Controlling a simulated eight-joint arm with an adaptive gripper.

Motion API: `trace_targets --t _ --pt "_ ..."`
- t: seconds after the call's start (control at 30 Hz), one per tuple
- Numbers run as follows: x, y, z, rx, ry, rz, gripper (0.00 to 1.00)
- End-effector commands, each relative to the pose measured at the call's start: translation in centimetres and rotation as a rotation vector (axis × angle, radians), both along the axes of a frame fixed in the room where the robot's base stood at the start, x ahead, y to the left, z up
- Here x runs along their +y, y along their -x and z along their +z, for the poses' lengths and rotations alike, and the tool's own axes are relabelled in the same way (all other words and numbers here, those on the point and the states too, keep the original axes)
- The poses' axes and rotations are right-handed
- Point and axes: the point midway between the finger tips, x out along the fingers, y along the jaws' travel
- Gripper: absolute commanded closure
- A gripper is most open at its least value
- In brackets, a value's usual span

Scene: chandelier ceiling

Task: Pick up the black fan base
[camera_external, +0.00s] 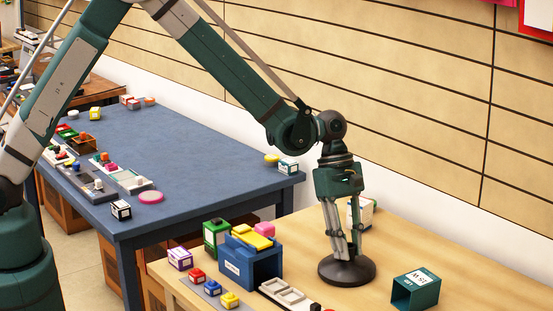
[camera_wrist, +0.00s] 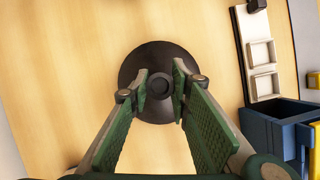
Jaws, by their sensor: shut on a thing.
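The black fan base (camera_external: 347,272) is a round dark disc with a raised hub at its middle. It is on the light wooden table, or very close above it. In the wrist view the black fan base (camera_wrist: 150,54) lies at upper centre, its hub between my fingertips. My gripper (camera_external: 346,254) points straight down over the disc and is shut on the hub. In the wrist view my gripper (camera_wrist: 160,80) has one green-padded finger on each side of the hub. The fingers hide part of the disc's near edge.
A blue box (camera_external: 250,262) and a white tray (camera_external: 285,293) stand left of the base. A teal open box (camera_external: 415,290) stands to the right, and a cream box (camera_external: 362,210) behind. Bare wood (camera_wrist: 70,70) lies left in the wrist view.

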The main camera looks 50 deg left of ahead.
Motion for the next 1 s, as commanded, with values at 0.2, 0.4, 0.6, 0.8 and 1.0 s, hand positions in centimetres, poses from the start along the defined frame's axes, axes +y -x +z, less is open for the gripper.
trace_targets --t 0.2,0.4,0.6,0.8,1.0 --pt "0.0 0.0 0.0 0.0 0.0 0.0 1.0" --pt "0.0 0.0 0.3 0.0 0.0 0.0 1.0" --pt "0.0 0.0 1.8 0.0 0.0 0.0 1.0" --pt "0.0 0.0 4.4 0.0 0.0 0.0 1.0" --pt "0.0 0.0 7.3 0.0 0.0 0.0 1.0"
